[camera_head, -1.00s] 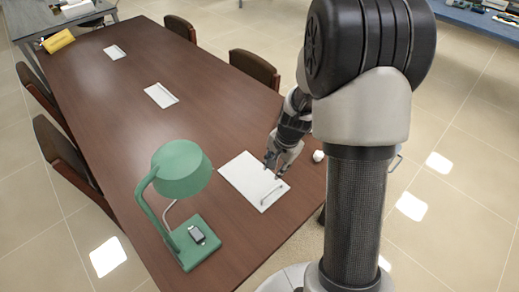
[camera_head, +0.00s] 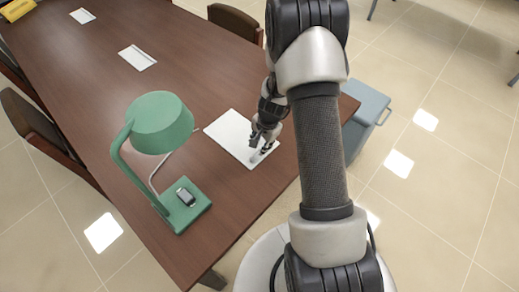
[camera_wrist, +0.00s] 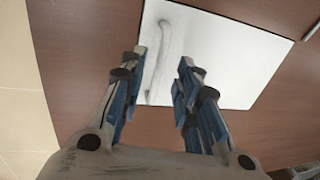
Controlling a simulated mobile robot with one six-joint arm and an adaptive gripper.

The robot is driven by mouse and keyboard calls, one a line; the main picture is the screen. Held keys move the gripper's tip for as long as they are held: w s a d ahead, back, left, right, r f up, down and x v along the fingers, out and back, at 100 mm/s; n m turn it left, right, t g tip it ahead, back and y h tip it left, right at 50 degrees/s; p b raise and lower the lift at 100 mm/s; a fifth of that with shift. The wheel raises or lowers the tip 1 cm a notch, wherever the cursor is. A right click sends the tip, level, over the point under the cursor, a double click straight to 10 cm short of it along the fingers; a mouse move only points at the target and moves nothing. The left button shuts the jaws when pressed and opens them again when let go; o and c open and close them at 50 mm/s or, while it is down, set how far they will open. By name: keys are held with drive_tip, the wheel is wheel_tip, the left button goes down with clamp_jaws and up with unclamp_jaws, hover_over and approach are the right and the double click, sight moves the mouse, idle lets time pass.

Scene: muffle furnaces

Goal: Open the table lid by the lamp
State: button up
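The table lid by the lamp is a white rectangular panel (camera_head: 222,130) lying flat in the brown table top, and it also shows in the wrist view (camera_wrist: 225,62). Its slim handle (camera_wrist: 165,38) runs along one edge. The green lamp (camera_head: 160,124) stands left of the lid in the head view. My gripper (camera_head: 257,141) is over the handle end of the lid. In the wrist view my gripper (camera_wrist: 163,66) is open, with the handle showing between its two fingers. I cannot tell whether the fingers touch the handle or lid.
Two more white lids (camera_head: 138,58) lie farther along the table (camera_head: 90,75). Chairs (camera_head: 235,22) line both sides. A grey-blue cabinet (camera_head: 368,118) stands right of the table.

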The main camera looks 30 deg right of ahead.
drive_tip(key=shift+w+a+f+b, duration=0.1)
drive_tip(key=shift+w+f+b, duration=0.05)
drive_tip(key=shift+f, duration=0.45)
drive_tip(key=shift+w+f+b, duration=0.1)
drive_tip(key=shift+f+b, duration=0.05)
drive_tip(key=shift+f, duration=0.4)
drive_tip(key=shift+c, duration=0.5)
clamp_jaws()
